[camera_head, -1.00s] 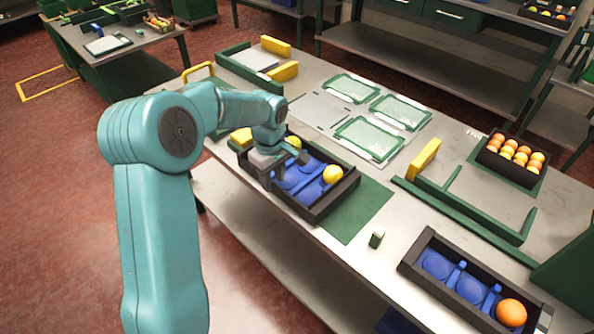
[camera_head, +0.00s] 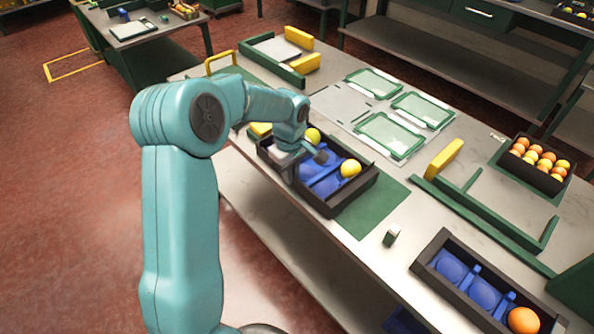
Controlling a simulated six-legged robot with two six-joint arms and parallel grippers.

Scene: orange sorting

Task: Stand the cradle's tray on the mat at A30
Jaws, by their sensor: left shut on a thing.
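A black tray (camera_head: 331,209) with blue cups stands on the table, over part of a dark green mat (camera_head: 374,208). The mat shows bare along the tray's right side. A yellow fruit (camera_head: 351,169) sits at the tray's right end and another (camera_head: 313,135) at its far side. Other blue cups show empty. My left gripper (camera_head: 289,168) is at the tray's near-left wall, shut on the tray; its own body hides the fingertips. I cannot see whether the tray's underside touches the mat. My right gripper is out of view. No A30 label is legible.
Another black tray (camera_head: 424,262) with blue cups and one orange stands at front right. A fruit-filled crate (camera_head: 517,168) stands at right. A green frame with a yellow handle (camera_head: 443,160), a small block (camera_head: 391,235) and clear-topped green panels (camera_head: 388,136) lie nearby.

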